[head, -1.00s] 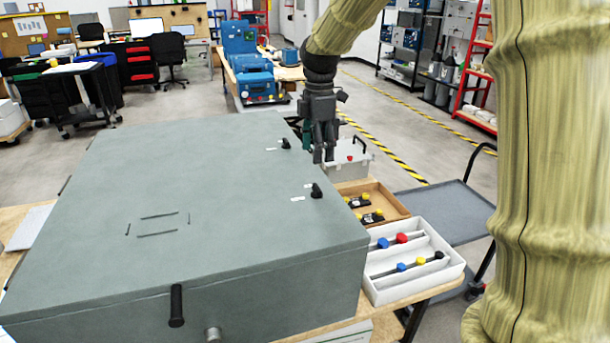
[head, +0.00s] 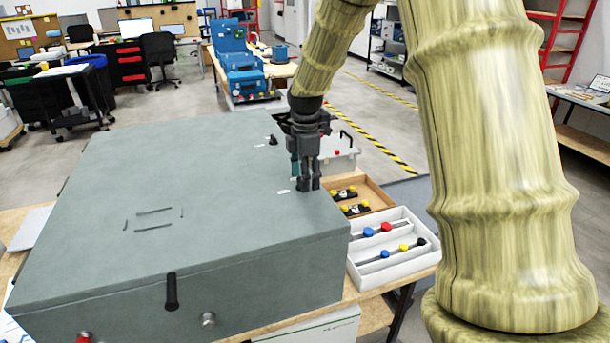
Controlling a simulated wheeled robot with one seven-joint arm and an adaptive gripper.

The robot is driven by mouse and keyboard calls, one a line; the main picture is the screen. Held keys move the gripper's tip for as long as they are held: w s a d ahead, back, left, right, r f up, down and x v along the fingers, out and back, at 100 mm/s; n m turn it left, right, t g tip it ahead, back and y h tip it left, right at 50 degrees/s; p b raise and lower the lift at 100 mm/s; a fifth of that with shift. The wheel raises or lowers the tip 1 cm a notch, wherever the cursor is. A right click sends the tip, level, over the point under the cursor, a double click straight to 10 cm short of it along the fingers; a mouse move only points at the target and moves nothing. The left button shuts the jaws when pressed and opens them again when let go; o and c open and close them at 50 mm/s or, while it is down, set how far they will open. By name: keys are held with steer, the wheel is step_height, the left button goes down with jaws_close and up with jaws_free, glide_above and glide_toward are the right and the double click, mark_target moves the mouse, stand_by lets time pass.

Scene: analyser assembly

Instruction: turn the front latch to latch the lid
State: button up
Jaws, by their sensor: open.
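The large grey box has its lid (head: 190,190) down flat. The rear latch (head: 272,140) is a small black knob near the lid's right edge, with a white label beside it. My gripper (head: 309,185) points down over the front right part of the lid, fingers open, at the front latch's place. The front latch is largely hidden by the dark fingers, so I cannot tell its angle or whether the fingers touch it. Its white label (head: 283,191) shows just left of the fingertips.
A black handle (head: 171,291) and a silver knob (head: 208,319) are on the box's front. Right of the box stand a white tray (head: 431,262) with coloured-knob rods, a wooden tray (head: 382,197) and a white case (head: 342,160). The lid's left and middle are clear.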

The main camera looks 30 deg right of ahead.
steer(key=shift+w+a+f, duration=0.1)
steer(key=shift+w+f, duration=0.45)
steer(key=shift+w, duration=0.2)
steer(key=c, duration=0.3)
steer(key=shift+s+r, duration=0.25)
steer(key=shift+s, duration=0.1)
steer(key=c, duration=0.7)
steer(key=shift+w+f, duration=0.1)
steer(key=shift+w, duration=0.05)
